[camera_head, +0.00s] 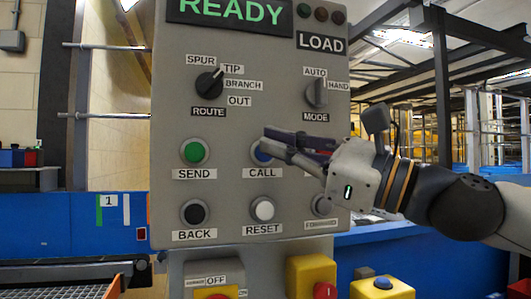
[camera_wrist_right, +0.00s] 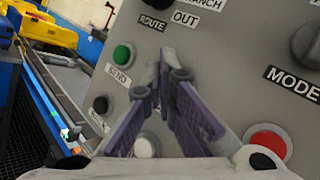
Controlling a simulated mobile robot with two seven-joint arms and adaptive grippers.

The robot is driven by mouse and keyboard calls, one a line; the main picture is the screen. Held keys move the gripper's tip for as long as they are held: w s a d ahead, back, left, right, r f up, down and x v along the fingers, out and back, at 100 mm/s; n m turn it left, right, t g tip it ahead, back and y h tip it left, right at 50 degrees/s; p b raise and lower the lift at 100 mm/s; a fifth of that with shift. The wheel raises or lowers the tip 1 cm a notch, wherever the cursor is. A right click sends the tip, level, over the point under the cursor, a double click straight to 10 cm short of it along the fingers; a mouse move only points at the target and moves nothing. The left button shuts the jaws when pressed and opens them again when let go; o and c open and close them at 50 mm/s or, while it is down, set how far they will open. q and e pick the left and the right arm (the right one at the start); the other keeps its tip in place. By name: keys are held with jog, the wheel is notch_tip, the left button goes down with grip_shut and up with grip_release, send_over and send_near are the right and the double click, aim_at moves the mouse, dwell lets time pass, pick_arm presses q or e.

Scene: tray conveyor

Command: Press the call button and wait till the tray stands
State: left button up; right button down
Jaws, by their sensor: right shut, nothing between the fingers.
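The grey control panel (camera_head: 235,110) fills the middle of the head view. Its display (camera_head: 229,10) reads READY in green. The blue call button (camera_head: 261,155), labelled CALL, is partly covered by my right fingers. My right gripper (camera_head: 272,142) is shut and empty, its tips in front of the call button; I cannot tell whether they touch it. In the wrist view my right fingers (camera_wrist_right: 164,72) point at the panel and hide the call button. No tray can be made out. My left gripper is not in view.
The green SEND button (camera_head: 194,152), black BACK button (camera_head: 194,212) and white RESET button (camera_head: 262,209) surround the call button. ROUTE (camera_head: 209,84) and MODE (camera_head: 316,92) knobs sit above. A red button (camera_wrist_right: 268,143) shows in the wrist view. Yellow boxes (camera_head: 311,274) stand below the panel.

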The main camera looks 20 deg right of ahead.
dwell(0.8)
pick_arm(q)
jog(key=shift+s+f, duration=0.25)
pick_arm(e)
jog(key=shift+w, duration=0.5)
pick_arm(q)
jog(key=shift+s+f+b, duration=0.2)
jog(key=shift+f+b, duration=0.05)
jog(key=shift+b, duration=0.2)
pick_arm(e)
jog(key=shift+w, duration=0.5)
jog(key=shift+s, duration=0.15)
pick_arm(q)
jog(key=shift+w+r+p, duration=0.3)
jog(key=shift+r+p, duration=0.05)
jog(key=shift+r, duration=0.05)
pick_arm(e)
jog(key=shift+s, duration=0.8)
